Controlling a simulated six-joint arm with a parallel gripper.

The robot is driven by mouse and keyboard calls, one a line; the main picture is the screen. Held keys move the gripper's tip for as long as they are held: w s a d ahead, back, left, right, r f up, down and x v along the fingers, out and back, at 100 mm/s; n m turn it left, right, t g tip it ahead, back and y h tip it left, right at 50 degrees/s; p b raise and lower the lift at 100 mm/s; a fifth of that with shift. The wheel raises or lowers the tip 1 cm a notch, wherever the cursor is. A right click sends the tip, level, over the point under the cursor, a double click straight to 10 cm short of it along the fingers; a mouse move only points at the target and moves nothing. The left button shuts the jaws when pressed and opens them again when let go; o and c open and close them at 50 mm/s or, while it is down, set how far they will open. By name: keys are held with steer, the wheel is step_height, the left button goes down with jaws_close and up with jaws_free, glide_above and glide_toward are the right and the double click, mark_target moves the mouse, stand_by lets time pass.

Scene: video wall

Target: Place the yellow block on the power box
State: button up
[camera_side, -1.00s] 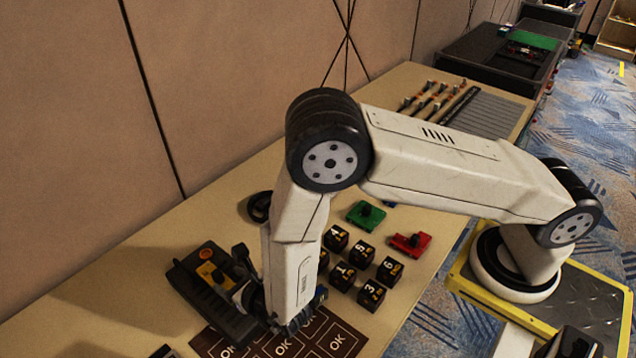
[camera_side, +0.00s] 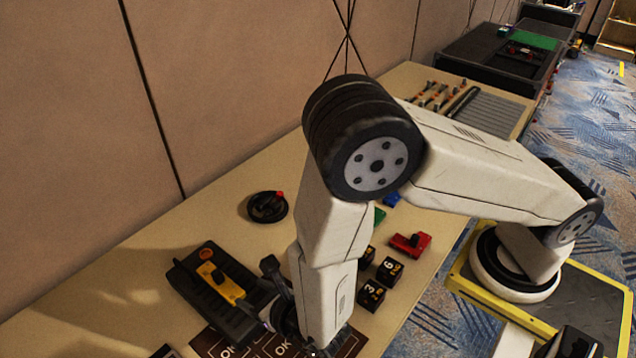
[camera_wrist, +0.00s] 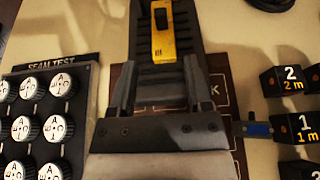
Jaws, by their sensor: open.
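The yellow block (camera_side: 222,285) lies on the black power box (camera_side: 185,275), near the left middle of the table in the side view. In the wrist view the yellow block (camera_wrist: 163,35) sits on the ribbed top of the box (camera_wrist: 160,88), beyond my fingers. My gripper (camera_wrist: 161,65) is open, one finger on each side of the picture's middle, with nothing held between them. In the side view my gripper (camera_side: 278,295) is to the right of the box and partly hidden by my arm.
A dark board with OK labels (camera_side: 285,348) lies beside the box. Numbered black cubes (camera_side: 372,294) and a red block (camera_side: 411,243) stand to the right. A black wheel with a red knob (camera_side: 267,207) is behind. A panel of white dials (camera_wrist: 22,128) is at left in the wrist view.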

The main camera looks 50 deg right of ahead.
steer(key=d+r+m+g+h, duration=0.25)
steer(key=d+m+h, duration=0.2)
steer(key=d, duration=0.25)
steer(key=d+r+m+g+h, duration=0.2)
steer(key=d+m+g+h, duration=0.1)
steer(key=d+m, duration=0.4)
steer(key=s+d+r+m+g+y, duration=0.2)
steer(key=s+d+r+m+y, duration=0.1)
steer(key=m, duration=0.9)
steer(key=s+d+r+m+g+y, duration=0.2)
steer(key=d+r+m, duration=0.4)
steer(key=m, duration=0.6)
steer(key=shift+s+d+r+g+y, duration=0.15)
steer(key=shift+s+d+g+y, duration=0.25)
steer(key=shift+d+g+y, duration=0.6)
